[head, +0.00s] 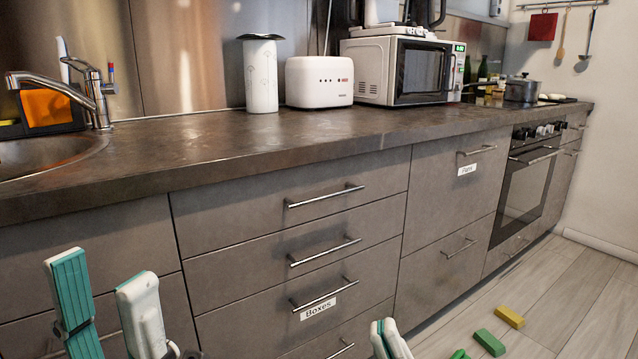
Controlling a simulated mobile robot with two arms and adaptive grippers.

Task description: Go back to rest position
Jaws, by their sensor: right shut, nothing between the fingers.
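My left gripper (100,272) is at the lower left of the head view, in front of the grey cabinet fronts. Its two fingers, with teal pads, point up and stand apart with nothing between them. My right gripper (384,328) is at the bottom edge, right of the middle. Only its fingertips show; they are together and hold nothing. The rest of both arms is hidden below the picture. Both grippers appear apart from the drawers (300,235), which are all shut.
A counter (220,150) runs across, with a sink (45,155), white toaster (319,82), microwave (397,68) and pot (522,90). An oven (524,185) is at the right. A yellow block (509,316) and green block (490,342) lie on the floor.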

